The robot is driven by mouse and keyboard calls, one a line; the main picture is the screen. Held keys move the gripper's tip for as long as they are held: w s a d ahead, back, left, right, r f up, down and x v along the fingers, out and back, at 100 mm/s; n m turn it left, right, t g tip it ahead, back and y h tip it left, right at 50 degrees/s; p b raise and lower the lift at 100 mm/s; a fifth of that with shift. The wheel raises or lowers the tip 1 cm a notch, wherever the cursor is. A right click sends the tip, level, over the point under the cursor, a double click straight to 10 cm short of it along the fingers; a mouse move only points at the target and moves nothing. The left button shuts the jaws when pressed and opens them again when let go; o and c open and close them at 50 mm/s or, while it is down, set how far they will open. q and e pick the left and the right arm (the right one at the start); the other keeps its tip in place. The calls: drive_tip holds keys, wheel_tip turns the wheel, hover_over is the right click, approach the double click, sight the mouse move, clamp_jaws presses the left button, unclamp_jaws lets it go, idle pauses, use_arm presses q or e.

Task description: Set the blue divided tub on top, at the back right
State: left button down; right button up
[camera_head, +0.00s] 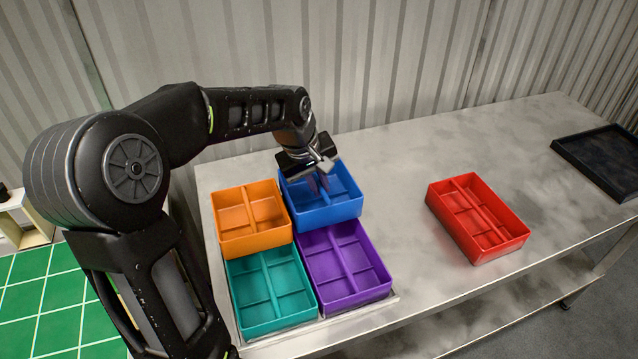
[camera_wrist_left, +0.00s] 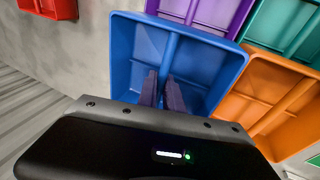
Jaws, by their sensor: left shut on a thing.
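The blue divided tub (camera_head: 338,212) is at the back right of a block of tubs in the head view. My left gripper (camera_head: 319,183) reaches down into it and is shut on its divider. In the left wrist view the blue tub (camera_wrist_left: 122,55) lies below the fingers (camera_wrist_left: 163,95), which straddle the divider. The orange tub (camera_head: 256,240) is beside it on the left, the purple tub (camera_head: 355,295) in front of it, and the teal tub (camera_head: 272,322) diagonally in front. What is under the blue tub is hidden. My right gripper is not seen.
The tubs stand on a thin pale base (camera_head: 372,308) at the left of a grey metal table (camera_head: 400,180). A red divided tub (camera_head: 490,245) sits apart to the right. A black tray (camera_head: 600,160) is at the far right. A corrugated wall (camera_head: 400,60) stands behind.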

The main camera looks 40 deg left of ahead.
use_arm(q)
drive_tip(key=shift+f+b, duration=0.55)
drive_tip(key=shift+f, duration=0.1)
drive_tip(key=c, duration=1.5)
unclamp_jaws()
drive_tip(key=shift+r+p, duration=0.65)
drive_tip(key=shift+r, duration=0.1)
drive_tip(key=v, duration=1.1)
drive_tip(key=shift+s+r+b, duration=0.15)
drive_tip(key=shift+r+b, duration=0.2)
drive_tip(key=shift+b, duration=0.1)
